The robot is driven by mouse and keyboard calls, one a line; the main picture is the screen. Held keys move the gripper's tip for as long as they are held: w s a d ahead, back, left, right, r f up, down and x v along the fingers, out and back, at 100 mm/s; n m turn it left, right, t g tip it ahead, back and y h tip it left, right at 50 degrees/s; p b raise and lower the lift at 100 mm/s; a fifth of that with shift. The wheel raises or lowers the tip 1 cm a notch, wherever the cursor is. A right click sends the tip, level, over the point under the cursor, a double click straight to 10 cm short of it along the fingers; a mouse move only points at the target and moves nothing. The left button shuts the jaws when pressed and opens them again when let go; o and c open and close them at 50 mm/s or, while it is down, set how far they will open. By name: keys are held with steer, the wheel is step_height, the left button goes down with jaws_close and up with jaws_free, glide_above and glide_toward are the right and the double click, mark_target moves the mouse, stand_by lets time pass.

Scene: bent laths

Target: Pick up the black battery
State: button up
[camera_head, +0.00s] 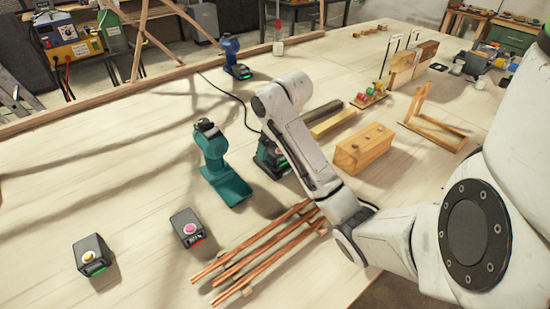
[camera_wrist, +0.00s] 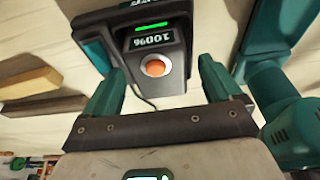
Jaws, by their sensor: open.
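A black battery (camera_wrist: 172,88) with an orange round button, a lit green bar and a display reading 100% lies ahead of my gripper in the wrist view. My gripper (camera_wrist: 160,72) is open, with one teal finger toward each side of the battery's near end. I cannot tell whether the fingers touch it. In the head view a black and teal block with a green light (camera_head: 283,166) shows beside my forearm, which partly hides that area. Two more black batteries lie at front left: one with a yellow button and green light (camera_head: 90,254), one with a pink button and red light (camera_head: 187,227).
A teal power tool (camera_head: 222,165) stands close left of my forearm; its body shows at the wrist view's right (camera_wrist: 290,130). Copper rods (camera_head: 265,250) lie at the front. A wooden block (camera_head: 363,150) is to the right. The table's left part is clear.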

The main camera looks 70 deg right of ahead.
steer(key=shift+r, duration=0.1)
steer(key=c, duration=1.4)
steer(key=shift+r, duration=0.15)
